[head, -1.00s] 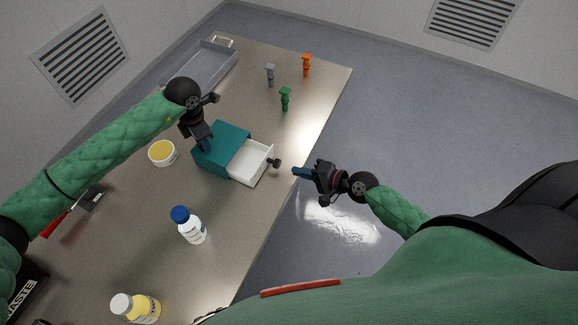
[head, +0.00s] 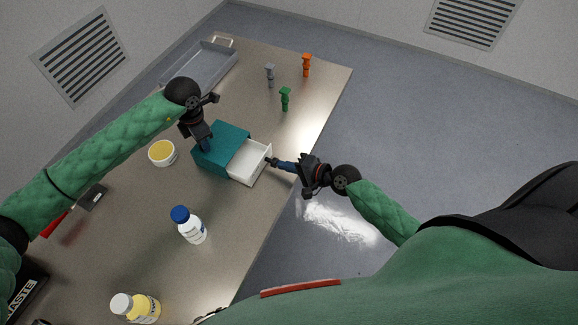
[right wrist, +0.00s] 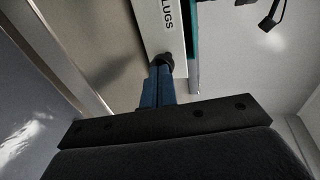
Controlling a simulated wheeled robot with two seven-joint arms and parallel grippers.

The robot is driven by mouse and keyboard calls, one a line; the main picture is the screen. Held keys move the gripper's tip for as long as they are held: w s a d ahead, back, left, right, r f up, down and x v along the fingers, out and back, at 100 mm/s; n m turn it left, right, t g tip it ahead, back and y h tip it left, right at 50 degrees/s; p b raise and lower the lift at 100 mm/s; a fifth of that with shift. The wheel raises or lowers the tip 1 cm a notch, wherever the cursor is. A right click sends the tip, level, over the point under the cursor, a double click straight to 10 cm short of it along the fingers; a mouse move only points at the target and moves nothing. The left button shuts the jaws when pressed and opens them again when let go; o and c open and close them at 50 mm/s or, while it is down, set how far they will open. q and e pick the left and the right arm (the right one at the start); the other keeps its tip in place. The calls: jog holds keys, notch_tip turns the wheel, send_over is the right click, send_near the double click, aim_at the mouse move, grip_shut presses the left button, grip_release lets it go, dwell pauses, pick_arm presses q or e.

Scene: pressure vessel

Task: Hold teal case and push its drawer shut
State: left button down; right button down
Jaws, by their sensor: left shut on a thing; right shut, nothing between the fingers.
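The teal case (head: 228,136) lies on the table with its white drawer (head: 251,161) pulled out toward the right. My left gripper (head: 207,147) is shut on the teal case at its left part, from above. My right gripper (head: 274,162) is shut and empty, its blue fingertips at the dark knob on the drawer front. In the right wrist view the blue fingertips (right wrist: 160,77) meet the dark knob (right wrist: 163,58), and the drawer front (right wrist: 163,22) shows the letters "LUGS". The teal case (right wrist: 193,60) shows behind it.
A white tub with yellow contents (head: 162,153) and a blue-capped bottle (head: 189,225) stand near the case. A yellow bottle (head: 136,308) is at the front. Green (head: 285,99), grey (head: 270,75) and orange (head: 306,65) pieces and a grey tray (head: 200,66) are farther back.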

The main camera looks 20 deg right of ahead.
aim_at(276, 161)
jog(key=w+a, duration=0.5)
jog(key=shift+w, duration=0.2)
pick_arm(q)
jog(key=shift+d, duration=0.1)
pick_arm(e)
jog(key=shift+w+a, duration=0.3)
jog(key=shift+a, duration=0.05)
pick_arm(q)
jog(key=shift+s, duration=0.1)
jog(key=shift+d, duration=0.1)
pick_arm(e)
jog(key=shift+s, duration=0.1)
jog(key=s+d, duration=0.3)
jog(key=shift+s+d, duration=0.1)
jog(key=v, duration=0.9)
jog(key=shift+d+r, duration=0.15)
jog(key=shift+d, duration=0.05)
jog(key=shift+s, duration=0.1)
